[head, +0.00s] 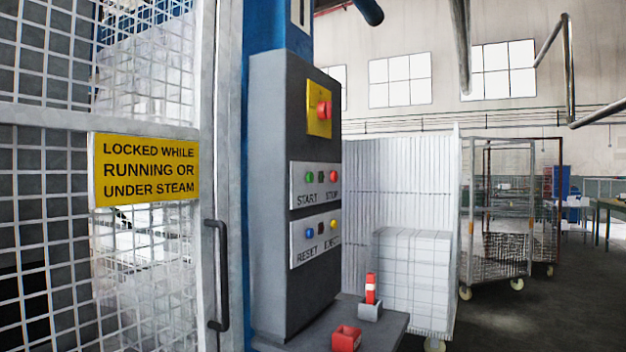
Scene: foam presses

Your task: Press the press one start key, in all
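A dark grey control box (275,200) stands on a blue column, right of the mesh gate. Its upper white plate carries a green start key (309,177) over the word START and a red stop key (333,177) over the word STOP. The lower plate has a blue reset key (309,233) and a yellow eject key (333,225). A red mushroom button (323,110) sits on a yellow plate above. No press number is readable. My gripper is not in view.
The mesh gate (40,125) has a yellow warning sign (145,170) and a dark handle (217,275). A grey shelf (385,335) below the box bears a red block (346,338) and a grey holder (369,311) with a red-and-white piece. Wheeled cages (497,265) stand behind; open floor lies right.

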